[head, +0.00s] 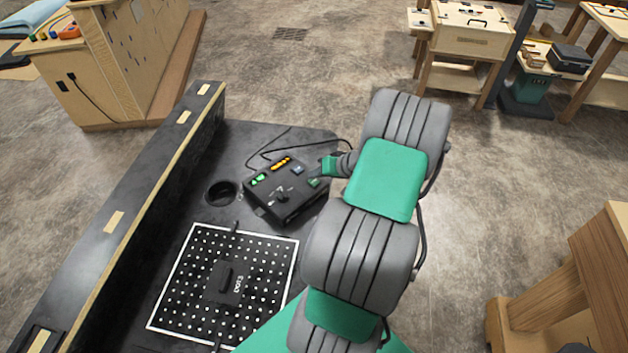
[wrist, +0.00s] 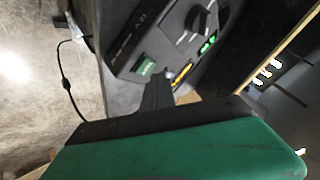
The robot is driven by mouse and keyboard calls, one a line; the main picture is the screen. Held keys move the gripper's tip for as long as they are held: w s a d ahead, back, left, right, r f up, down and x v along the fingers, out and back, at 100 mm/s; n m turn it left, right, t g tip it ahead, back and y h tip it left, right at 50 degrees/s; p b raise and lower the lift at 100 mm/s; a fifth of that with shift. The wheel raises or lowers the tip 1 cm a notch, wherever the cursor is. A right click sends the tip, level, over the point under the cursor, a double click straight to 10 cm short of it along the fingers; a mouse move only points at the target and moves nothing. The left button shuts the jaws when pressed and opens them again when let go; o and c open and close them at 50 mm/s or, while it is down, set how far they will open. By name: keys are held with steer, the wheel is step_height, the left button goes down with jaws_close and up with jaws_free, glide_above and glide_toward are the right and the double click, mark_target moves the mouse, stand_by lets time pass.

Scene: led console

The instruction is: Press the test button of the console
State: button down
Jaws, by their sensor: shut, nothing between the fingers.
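The console (head: 287,203) is a dark box on the black bench, with a round knob (head: 281,196) on its top. A green-labelled button (head: 314,182) is at its right side and a pale blue-grey button (head: 297,169) is behind it; their lettering is too small to read. In the wrist view the green-labelled button (wrist: 147,67) is left of my fingertips. My gripper (head: 321,168) is shut and empty, at the console's right edge. In the wrist view its dark fingers (wrist: 159,78) point at the panel between the green button and the orange lights. Contact cannot be told.
Green lights (head: 258,180) and orange lights (head: 281,163) glow on the console. A cable loops behind it. A round hole (head: 221,192) is left of it. A white-framed perforated plate (head: 180,312) lies in front, and a raised wall (head: 150,215) borders the bench's left side.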

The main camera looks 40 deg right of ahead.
mark_target(317, 183)
steer(key=shift+r+p, duration=1.55)
steer(key=shift+r, duration=0.95)
